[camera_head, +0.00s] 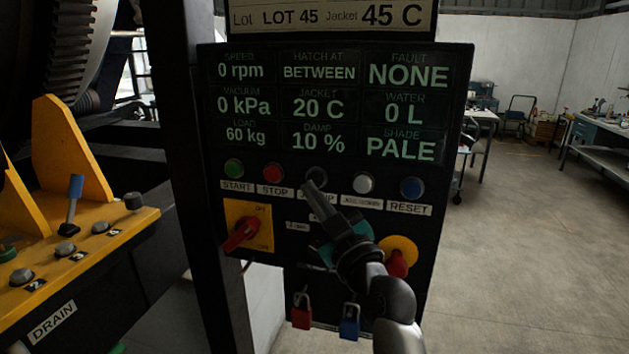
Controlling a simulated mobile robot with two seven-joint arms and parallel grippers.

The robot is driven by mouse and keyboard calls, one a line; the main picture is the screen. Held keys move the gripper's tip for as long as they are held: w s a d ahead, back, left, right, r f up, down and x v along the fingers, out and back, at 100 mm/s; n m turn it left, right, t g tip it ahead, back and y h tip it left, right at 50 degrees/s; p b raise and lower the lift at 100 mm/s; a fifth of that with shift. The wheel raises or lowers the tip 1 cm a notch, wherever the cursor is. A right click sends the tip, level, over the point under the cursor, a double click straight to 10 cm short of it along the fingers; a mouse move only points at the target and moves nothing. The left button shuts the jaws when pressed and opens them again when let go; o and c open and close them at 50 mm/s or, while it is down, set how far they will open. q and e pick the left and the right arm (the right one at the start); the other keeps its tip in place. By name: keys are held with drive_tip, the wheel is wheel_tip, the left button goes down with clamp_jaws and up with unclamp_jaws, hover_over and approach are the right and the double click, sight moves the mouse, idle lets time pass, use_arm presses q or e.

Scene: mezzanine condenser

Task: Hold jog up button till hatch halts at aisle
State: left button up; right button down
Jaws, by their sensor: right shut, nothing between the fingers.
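The control panel (335,60) stands upright in front of me. Its display reads HATCH AT BETWEEN (319,73). The jog up button (317,175) is the dark one in the middle of the button row; its label is mostly covered and only its end shows. My right gripper (309,187) is shut and empty, with its tips at the lower edge of that button. I cannot tell whether they touch it or whether it is pressed in. The hatch itself cannot be made out. My left gripper is not in view.
Green START (234,168), red STOP (273,173), white jog (363,183) and blue RESET (411,188) buttons flank it. Below are a red rotary switch (241,233), a red knob on yellow (398,260) and padlocks (302,312). A yellow lever console (80,245) stands left.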

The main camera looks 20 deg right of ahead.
drive_tip(key=shift+w, duration=0.15)
drive_tip(key=shift+w+d, duration=0.2)
drive_tip(key=shift+d, duration=0.05)
drive_tip(key=shift+w+d, duration=0.25)
drive_tip(key=shift+w, duration=0.1)
idle(0.7)
idle(2.2)
drive_tip(key=shift+s+a, duration=0.5)
drive_tip(key=shift+s, duration=0.2)
drive_tip(key=s+a+p, duration=0.1)
drive_tip(key=s, duration=0.1)
drive_tip(key=s+a+p, duration=0.1)
drive_tip(key=s+a, duration=0.1)
drive_tip(key=shift+s, duration=0.1)
